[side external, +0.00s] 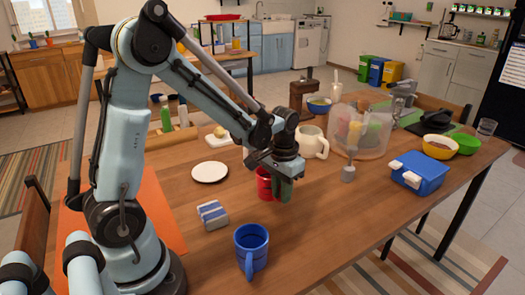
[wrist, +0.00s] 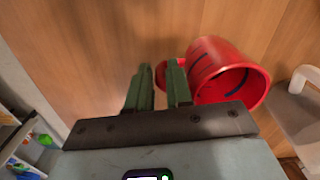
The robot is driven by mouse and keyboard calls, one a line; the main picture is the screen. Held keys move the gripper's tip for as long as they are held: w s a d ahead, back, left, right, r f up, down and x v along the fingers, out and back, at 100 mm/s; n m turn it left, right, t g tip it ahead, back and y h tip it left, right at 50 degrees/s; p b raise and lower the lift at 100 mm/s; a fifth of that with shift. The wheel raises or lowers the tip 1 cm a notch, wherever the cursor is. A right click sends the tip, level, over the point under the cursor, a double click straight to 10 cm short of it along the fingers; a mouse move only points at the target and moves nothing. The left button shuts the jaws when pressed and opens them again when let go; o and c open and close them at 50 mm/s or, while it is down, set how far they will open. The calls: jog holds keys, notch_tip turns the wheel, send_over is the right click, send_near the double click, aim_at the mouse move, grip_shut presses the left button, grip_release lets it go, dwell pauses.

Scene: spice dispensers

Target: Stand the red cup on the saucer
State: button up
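The red cup (side external: 263,184) stands on the wooden table, partly hidden behind my gripper (side external: 283,190) in the side view. In the wrist view the red cup (wrist: 228,75) shows to the right of my gripper (wrist: 159,78), its mouth facing the camera. Its handle points left and shows in the gap between the two green fingers, partly covered by the right finger. The fingers are apart; I cannot tell whether either touches the handle. The white saucer (side external: 210,172) lies empty on the table, left of and behind the cup.
A blue mug (side external: 251,248) and a blue-and-white block (side external: 212,215) stand nearer the front. A cream mug (side external: 312,143) and a clear container (side external: 358,130) stand behind and right. A blue box (side external: 418,178) is at right. Table between cup and saucer looks clear.

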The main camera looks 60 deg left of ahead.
jog(key=shift+c, duration=0.2)
grip_shut()
jog(key=shift+r, duration=0.2)
